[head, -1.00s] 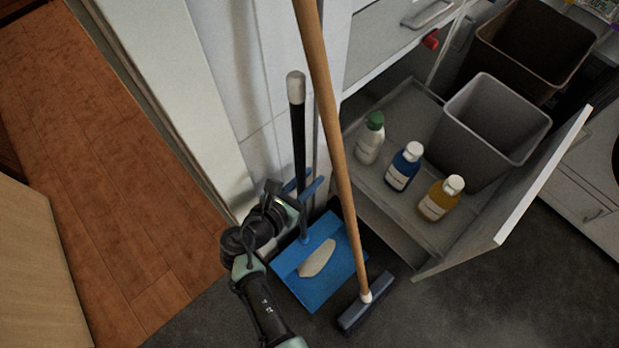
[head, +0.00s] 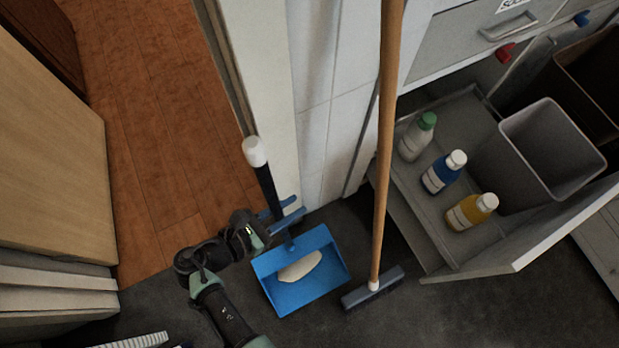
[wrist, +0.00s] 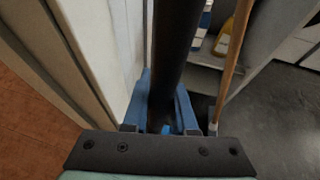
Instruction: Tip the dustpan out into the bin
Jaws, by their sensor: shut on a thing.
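My gripper (head: 283,213) is shut on the black, white-topped handle of the blue dustpan (head: 329,270). The handle also shows large between the blue fingers in the wrist view (wrist: 177,60). The pan is low over the dark floor, and I cannot tell whether it touches. A pale oblong piece (head: 300,266) lies in it. A grey bin (head: 507,171) stands open in the pulled-out drawer at right, with a brown bin (head: 583,75) behind it. The inside of the grey bin shows no contents.
A broom (head: 384,150) stands upright between the dustpan and the drawer. White, blue (head: 440,175) and yellow (head: 468,212) bottles stand in front of the grey bin. The drawer front (head: 545,235) sticks out over the floor. A door frame and wall (head: 262,80) rise behind.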

